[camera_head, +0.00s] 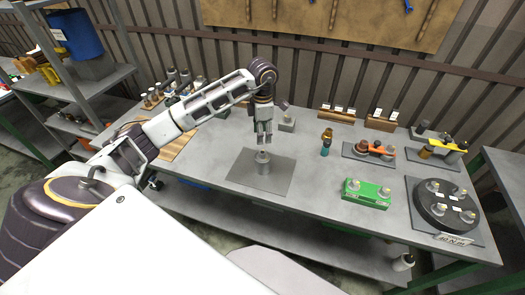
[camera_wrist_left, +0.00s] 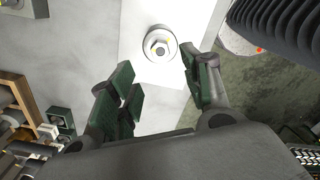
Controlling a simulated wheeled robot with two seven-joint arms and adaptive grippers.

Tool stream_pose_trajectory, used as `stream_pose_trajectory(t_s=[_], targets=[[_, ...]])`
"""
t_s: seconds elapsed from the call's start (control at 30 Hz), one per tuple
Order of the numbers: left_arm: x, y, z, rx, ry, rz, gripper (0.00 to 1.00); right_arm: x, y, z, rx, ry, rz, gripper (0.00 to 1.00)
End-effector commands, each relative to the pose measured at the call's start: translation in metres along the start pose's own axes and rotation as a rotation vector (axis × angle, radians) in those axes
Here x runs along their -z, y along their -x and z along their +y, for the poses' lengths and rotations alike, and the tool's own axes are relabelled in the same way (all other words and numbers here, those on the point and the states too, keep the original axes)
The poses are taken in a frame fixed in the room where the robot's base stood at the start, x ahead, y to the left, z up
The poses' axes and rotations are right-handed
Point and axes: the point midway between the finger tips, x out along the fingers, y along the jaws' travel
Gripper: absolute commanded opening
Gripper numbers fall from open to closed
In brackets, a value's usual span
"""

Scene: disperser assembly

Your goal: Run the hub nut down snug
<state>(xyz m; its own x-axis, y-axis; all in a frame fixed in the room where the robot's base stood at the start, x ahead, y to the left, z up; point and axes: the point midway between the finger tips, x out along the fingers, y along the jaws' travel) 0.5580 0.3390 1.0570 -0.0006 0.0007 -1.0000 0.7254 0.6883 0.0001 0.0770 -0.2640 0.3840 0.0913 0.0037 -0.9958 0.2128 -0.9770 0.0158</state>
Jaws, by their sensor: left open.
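A grey cylindrical hub (camera_head: 263,168) stands upright on a dark grey mat (camera_head: 243,178) in the middle of the bench. In the left wrist view the hub (camera_wrist_left: 149,50) shows from above as a pale ring, with a hexagonal nut (camera_wrist_left: 160,47) at its centre. My left gripper (camera_head: 264,143) points down just above the hub in the head view. Its green-padded fingers (camera_wrist_left: 160,95) are apart with nothing between them, and the hub lies beyond the fingertips. I cannot tell how tight the nut sits. My right gripper does not show.
The bench (camera_head: 310,170) has free room around the mat. A green block (camera_head: 367,193) and a round black fixture (camera_head: 442,204) stand to the right. A teal and amber bottle (camera_head: 326,142) and orange-handled tool (camera_head: 375,149) are behind. Several small parts stand back left.

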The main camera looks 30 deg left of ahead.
Motion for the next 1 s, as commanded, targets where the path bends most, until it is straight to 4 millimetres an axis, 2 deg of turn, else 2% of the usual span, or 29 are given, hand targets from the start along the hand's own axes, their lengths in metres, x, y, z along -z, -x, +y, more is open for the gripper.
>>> stream_pose_trajectory(t_s=[0.7, 1.0], targets=[[0.000, -0.084, -0.001, 0.003, -0.001, 0.000, 0.48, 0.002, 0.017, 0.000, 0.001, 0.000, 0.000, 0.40], [0.000, -0.101, -0.001, 0.000, 0.000, 0.000, 0.48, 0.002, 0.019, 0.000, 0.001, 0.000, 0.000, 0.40]])
